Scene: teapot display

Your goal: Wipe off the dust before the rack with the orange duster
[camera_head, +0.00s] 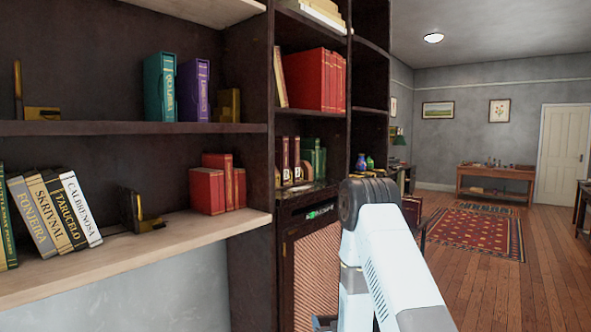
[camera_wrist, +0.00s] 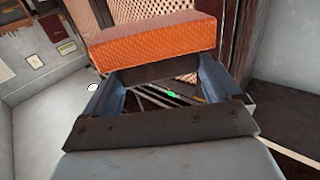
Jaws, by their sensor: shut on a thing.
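The orange duster (camera_wrist: 155,42) is a block with a textured side, at the top of the wrist view. My gripper (camera_wrist: 160,70) is shut on it, with a blue-grey finger at each side of its near edge. Dark slanted bars and a small bright green thing (camera_wrist: 172,94) show between the fingers; I cannot tell whether this is the rack. A green thing (camera_head: 313,212) also shows in the low recess of the dark cabinet. I cannot make out any dust.
A dark bookcase with a pale lower shelf (camera_head: 120,255) fills the left, holding books and brass bookends. A cabinet with a lattice panel (camera_head: 318,270) stands beside my arm. Wooden floor and a red rug (camera_head: 470,232) lie open at the right; a wooden table (camera_head: 495,175) stands behind.

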